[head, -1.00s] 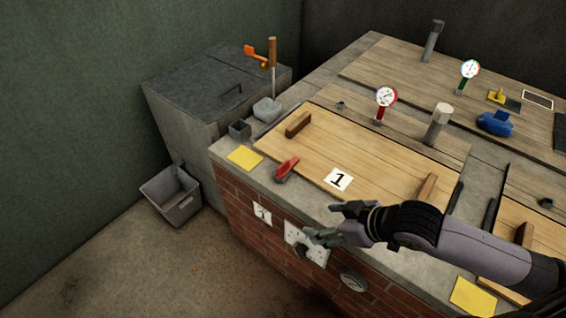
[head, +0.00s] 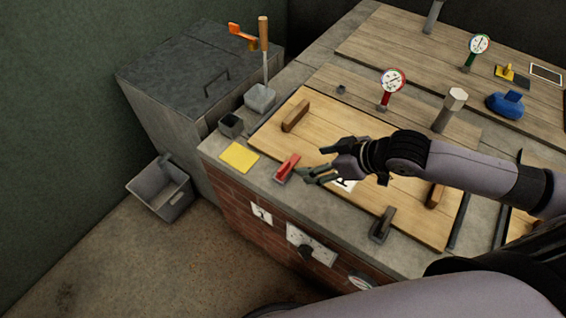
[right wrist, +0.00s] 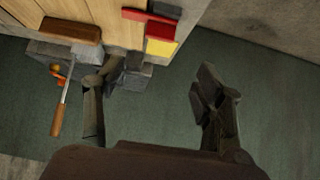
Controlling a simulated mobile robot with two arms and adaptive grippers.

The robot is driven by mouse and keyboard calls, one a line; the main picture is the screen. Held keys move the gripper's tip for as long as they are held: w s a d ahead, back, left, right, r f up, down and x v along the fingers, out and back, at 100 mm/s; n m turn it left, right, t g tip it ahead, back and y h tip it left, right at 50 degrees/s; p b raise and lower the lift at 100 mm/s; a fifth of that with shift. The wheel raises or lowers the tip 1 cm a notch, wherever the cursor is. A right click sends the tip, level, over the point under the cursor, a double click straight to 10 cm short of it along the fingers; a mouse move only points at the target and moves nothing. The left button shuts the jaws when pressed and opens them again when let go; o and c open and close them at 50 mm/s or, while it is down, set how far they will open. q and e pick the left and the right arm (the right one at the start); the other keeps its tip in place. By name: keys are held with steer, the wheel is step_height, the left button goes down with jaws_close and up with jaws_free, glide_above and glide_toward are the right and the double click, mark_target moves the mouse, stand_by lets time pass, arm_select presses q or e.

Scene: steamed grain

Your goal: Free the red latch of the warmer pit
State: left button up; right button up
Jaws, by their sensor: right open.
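The red latch (head: 287,167) sits on the stone rim at the front left edge of the wooden lid (head: 412,219). Its red handle lies low over a dark base. In the right wrist view red parts of the latch (right wrist: 158,29) show at the top, beside the yellow patch. My right gripper (head: 311,166) is open and empty, just right of the latch in the head view; I see no contact. It hides part of the lid's number tag (head: 346,186). Its spread fingers also show in the right wrist view (right wrist: 162,72). My left gripper is out of view.
A dark latch (head: 382,224) stands at the lid's front right. A red-rimmed gauge (head: 392,82) and a post (head: 450,108) rise behind the lid. A yellow patch (head: 239,157) lies left of the red latch. A grey bin (head: 161,190) stands on the floor.

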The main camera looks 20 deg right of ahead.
mark_target(284, 166)
steer(key=x, duration=1.1)
steer(key=shift+w+b, duration=0.1)
steer(key=shift+b, duration=0.3)
steer(key=shift+x, duration=1.05)
steer(key=shift+w+f, duration=0.2)
steer(key=shift+f, duration=0.05)
steer(key=shift+a+f, duration=0.1)
steer(key=shift+a, duration=0.05)
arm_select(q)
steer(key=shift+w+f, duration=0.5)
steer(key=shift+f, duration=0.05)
arm_select(e)
steer(key=shift+c, duration=0.5)
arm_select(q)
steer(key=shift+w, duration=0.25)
arm_select(e)
jaws_close()
